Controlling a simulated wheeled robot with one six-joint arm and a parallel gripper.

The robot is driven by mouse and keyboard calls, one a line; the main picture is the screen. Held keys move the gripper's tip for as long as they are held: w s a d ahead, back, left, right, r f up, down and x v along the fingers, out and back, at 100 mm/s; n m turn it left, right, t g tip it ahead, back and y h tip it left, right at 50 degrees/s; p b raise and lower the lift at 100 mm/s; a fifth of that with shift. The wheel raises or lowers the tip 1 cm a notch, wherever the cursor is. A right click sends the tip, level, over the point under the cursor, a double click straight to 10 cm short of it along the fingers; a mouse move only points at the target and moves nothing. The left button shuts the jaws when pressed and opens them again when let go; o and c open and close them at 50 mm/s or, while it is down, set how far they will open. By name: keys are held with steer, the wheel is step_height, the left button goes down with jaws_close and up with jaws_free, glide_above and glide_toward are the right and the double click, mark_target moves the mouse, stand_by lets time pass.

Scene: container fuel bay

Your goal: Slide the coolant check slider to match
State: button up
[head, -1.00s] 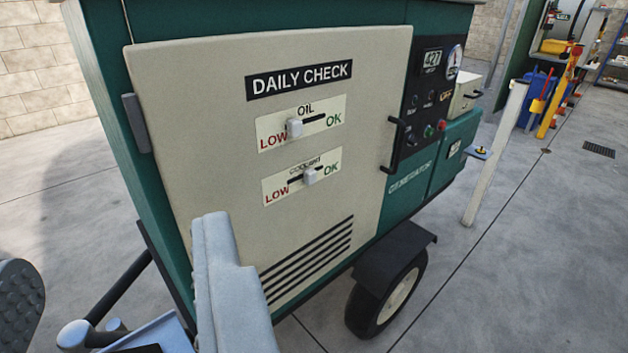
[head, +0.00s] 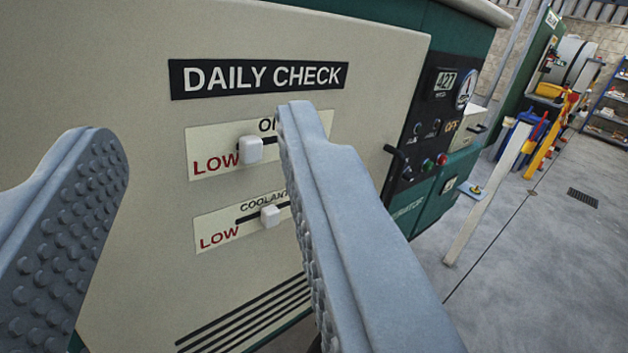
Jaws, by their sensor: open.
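The coolant slider's white knob (head: 270,216) sits on a dark slot in the lower label plate (head: 215,222) of the beige door. Slot shows to the left of the knob, toward the red LOW. My right finger hides the right end of the slot and its OK mark. Above it, the oil slider's white knob (head: 250,150) stands close to its own LOW mark; its right side is also covered. My gripper (head: 198,125) is open and empty in front of the door. Its fingers are wide apart, with both knobs seen between them, and I see no contact with the coolant knob.
A DAILY CHECK sign (head: 258,76) is above the plates, and vent slits (head: 245,315) are below. A black door handle (head: 393,170) and a control panel (head: 432,120) are at the right.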

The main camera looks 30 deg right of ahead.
steer(key=w+d+f+n+y, duration=0.2)
steer(key=w+d+f+y, duration=0.1)
steer(key=w+d+f, duration=0.4)
steer(key=n+g+y, duration=0.1)
steer(key=g+y, duration=0.1)
steer(key=y, duration=0.4)
glide_toward(274, 219)
steer(key=x, duration=0.8)
steer(key=shift+w+a, duration=0.1)
steer(key=shift+w, duration=0.15)
jaws_close()
